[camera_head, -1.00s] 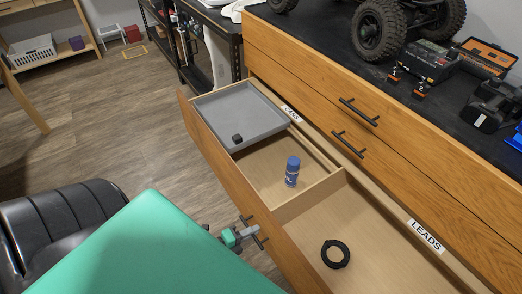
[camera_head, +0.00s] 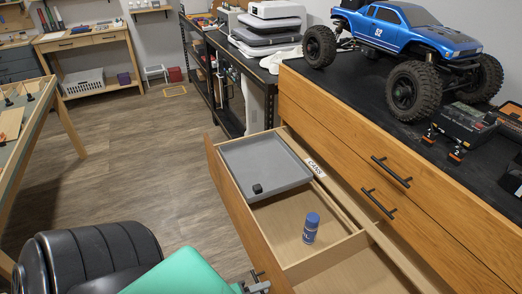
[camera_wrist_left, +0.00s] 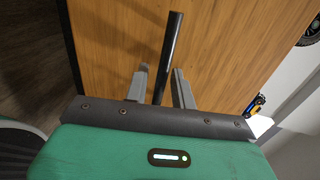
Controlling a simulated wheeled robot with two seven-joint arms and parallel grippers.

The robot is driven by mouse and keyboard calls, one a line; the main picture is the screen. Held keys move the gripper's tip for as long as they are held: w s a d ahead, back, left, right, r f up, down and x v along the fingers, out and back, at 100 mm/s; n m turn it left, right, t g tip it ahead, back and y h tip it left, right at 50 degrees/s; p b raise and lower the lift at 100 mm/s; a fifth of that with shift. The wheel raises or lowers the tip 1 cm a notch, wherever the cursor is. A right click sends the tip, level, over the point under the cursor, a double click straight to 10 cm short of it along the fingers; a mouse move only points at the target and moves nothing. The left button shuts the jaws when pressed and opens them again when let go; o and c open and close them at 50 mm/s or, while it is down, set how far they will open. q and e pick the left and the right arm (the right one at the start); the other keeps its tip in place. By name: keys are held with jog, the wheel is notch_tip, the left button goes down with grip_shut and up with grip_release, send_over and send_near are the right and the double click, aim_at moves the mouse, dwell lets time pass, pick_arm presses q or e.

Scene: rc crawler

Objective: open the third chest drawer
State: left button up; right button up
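The third chest drawer, with a wooden front (camera_head: 235,200), stands pulled out from the chest (camera_head: 350,135). It holds a grey tray (camera_head: 270,165) with a small black cube on it, and a blue bottle (camera_head: 311,228) upright in a wooden compartment. My left gripper (camera_head: 258,285) is at the drawer's front, at the bottom edge of the head view. In the left wrist view its two fingers (camera_wrist_left: 161,78) stand apart on either side of the dark bar handle (camera_wrist_left: 170,55), with visible gaps, so it looks open around the handle. My right gripper is out of view.
A blue RC crawler (camera_head: 415,45) and a black device (camera_head: 460,125) are on the chest top. The two upper drawers with black handles (camera_head: 390,172) look shut. A black shelf bench (camera_head: 225,85) stands behind. Wooden floor (camera_head: 145,150) is clear left of the drawer.

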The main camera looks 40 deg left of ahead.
pick_arm(q)
jog(key=shift+s, duration=0.1)
jog(key=b+v, duration=0.1)
jog(key=v, duration=1.2)
jog(key=shift+s, duration=0.3)
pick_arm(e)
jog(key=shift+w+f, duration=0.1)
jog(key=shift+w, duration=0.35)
pick_arm(q)
jog(key=shift+a+r, duration=0.1)
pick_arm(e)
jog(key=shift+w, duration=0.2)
